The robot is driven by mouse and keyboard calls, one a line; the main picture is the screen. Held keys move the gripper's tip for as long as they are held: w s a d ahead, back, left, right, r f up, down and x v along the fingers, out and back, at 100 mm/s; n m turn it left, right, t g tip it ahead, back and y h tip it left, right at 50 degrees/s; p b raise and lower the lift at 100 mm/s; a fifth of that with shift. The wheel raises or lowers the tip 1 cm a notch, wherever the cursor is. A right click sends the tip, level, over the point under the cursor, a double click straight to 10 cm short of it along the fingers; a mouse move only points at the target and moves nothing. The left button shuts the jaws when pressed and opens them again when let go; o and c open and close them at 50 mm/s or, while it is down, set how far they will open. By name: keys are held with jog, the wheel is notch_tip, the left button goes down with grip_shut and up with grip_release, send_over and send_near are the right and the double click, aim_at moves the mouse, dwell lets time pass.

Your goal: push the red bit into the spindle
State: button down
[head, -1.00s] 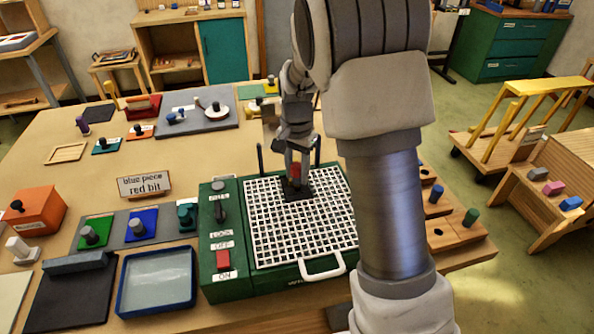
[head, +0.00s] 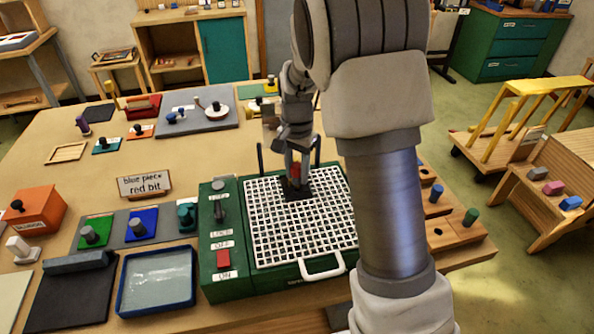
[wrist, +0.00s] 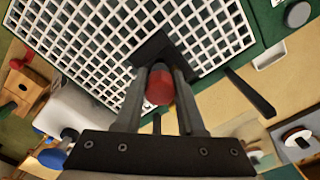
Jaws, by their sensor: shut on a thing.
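The red bit (wrist: 159,86) is between the two fingers of my gripper (wrist: 157,97), which is shut on it. In the head view the red bit (head: 295,170) shows under my gripper (head: 296,176), just above a black square part (head: 298,191) on the grid at the back of the green machine. In the wrist view the bit's far end meets or overlaps the black part (wrist: 160,47). I take this part for the spindle's seat; the spindle itself is hidden. I cannot tell how deep the bit sits.
The white grid (head: 295,235) covers the green machine (head: 222,285), with a red switch (head: 223,259) at left. Thin black posts (head: 260,158) stand behind the grid. A blue tray (head: 157,309) lies at left.

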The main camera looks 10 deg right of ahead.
aim_at(297, 166)
jog(key=shift+f+b, duration=0.6)
jog(key=shift+f, duration=0.3)
jog(key=shift+c, duration=2.2)
grip_release()
jog(key=shift+r, duration=0.15)
notch_tip(297, 166, up, 17)
jog(key=shift+r, duration=0.1)
jog(key=s+r+n+t, duration=0.3)
jog(key=s+r+n, duration=0.15)
jog(key=s, duration=0.75)
jog(key=s+f+n+t, duration=0.2)
jog(key=s+f+n, duration=0.1)
jog(key=s, duration=1)
jog(key=shift+s+f+n+t, duration=0.2)
jog(key=shift+n+t, duration=0.1)
jog(key=shift+n, duration=0.45)
